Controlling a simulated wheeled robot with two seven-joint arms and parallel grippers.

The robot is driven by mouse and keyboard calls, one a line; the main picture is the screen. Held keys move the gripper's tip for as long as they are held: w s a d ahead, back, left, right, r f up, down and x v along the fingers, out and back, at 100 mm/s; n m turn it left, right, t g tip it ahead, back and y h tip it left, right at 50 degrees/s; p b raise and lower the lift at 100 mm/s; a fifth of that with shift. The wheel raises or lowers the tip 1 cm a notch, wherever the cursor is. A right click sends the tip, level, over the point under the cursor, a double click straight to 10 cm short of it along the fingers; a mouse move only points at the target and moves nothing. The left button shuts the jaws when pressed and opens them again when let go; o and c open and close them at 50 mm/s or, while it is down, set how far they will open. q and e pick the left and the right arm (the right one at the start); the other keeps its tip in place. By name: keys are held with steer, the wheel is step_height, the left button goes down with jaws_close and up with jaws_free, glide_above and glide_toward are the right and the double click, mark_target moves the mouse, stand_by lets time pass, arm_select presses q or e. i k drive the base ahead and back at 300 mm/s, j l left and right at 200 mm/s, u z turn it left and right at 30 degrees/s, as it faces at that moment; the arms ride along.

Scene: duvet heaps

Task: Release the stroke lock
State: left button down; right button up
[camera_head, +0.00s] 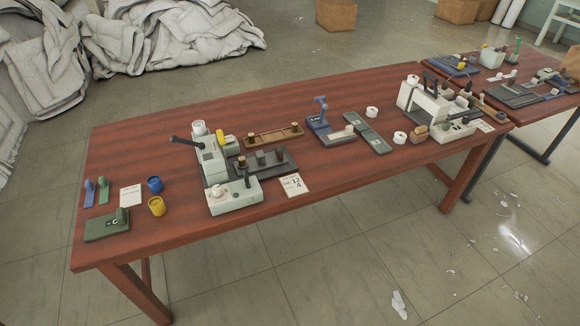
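A pale press-like machine (211,160) stands on the left half of the red-brown table, with a black lever (185,141) sticking out to its left. A low pale control box (235,197) sits in front of it, with a white knob (221,190) and a small upright black lever (247,179). A second white machine (424,103) with a black handle (430,83) stands at the table's right end. I cannot tell which part is the stroke lock or how it is set. Neither gripper is in view.
The table (180,240) also holds blue (154,184) and yellow (156,206) cups, a green block (107,226), a printed card (291,185) and a blue stand (321,122). Another table (535,112) adjoins at right. White duvet heaps (185,40) lie behind; debris (399,304) litters the floor.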

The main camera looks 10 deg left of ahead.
mark_target(245, 173)
steer(key=i+l, duration=0.1)
steer(key=l, duration=0.7)
steer(key=i+l, duration=0.15)
steer(key=l, duration=0.25)
